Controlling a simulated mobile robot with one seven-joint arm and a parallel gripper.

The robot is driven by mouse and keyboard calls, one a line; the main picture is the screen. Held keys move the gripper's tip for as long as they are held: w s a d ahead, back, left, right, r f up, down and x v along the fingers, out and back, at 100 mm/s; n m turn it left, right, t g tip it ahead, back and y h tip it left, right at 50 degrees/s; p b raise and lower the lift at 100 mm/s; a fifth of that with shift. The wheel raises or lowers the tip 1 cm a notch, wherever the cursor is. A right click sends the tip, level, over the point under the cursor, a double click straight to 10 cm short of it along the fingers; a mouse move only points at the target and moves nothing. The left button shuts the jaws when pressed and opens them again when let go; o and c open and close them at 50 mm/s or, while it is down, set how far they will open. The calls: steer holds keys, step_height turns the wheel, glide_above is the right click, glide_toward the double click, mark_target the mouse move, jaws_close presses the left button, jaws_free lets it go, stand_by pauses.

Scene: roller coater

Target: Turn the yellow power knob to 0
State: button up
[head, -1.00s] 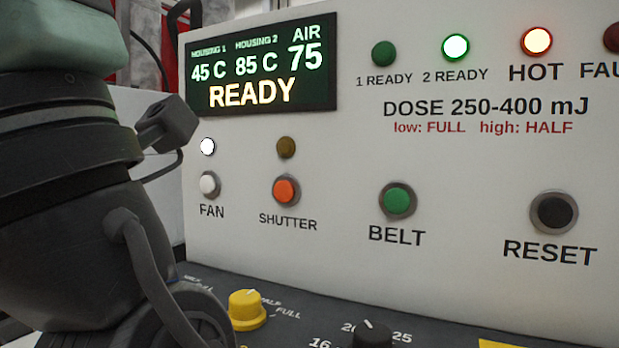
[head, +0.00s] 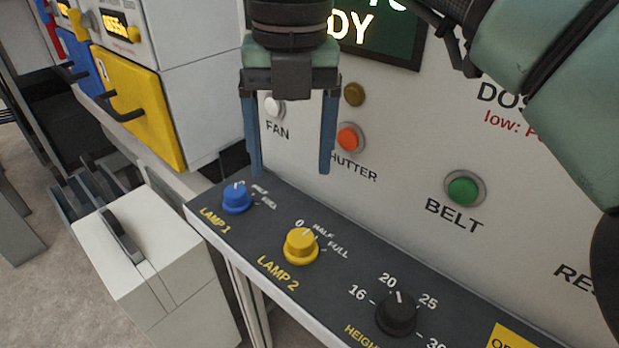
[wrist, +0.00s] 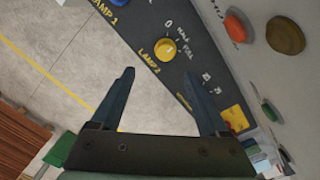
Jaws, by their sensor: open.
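The yellow power knob (head: 301,245), labelled LAMP 2, sits on the dark sloped panel (head: 262,232) with 0, HALF and FULL marked around it. Its white pointer line is short and seems to lie between 0 and HALF; I cannot tell exactly. My gripper (head: 290,170) is open and empty, its blue fingers pointing down above and behind the knob in the head view, apart from it. In the wrist view the yellow knob (wrist: 166,49) appears just beyond the gap between the fingertips (wrist: 160,72).
A blue LAMP 1 knob (head: 237,198) is left of the yellow one, a black height knob (head: 396,314) right. The upright white face carries the orange shutter button (head: 350,138) and green belt button (head: 463,190) close behind.

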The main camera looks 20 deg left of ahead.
mark_target(301, 237)
steer(key=f, duration=1.2)
steer(key=shift+d+f, duration=0.35)
steer(key=shift+d, duration=0.05)
jaws_close()
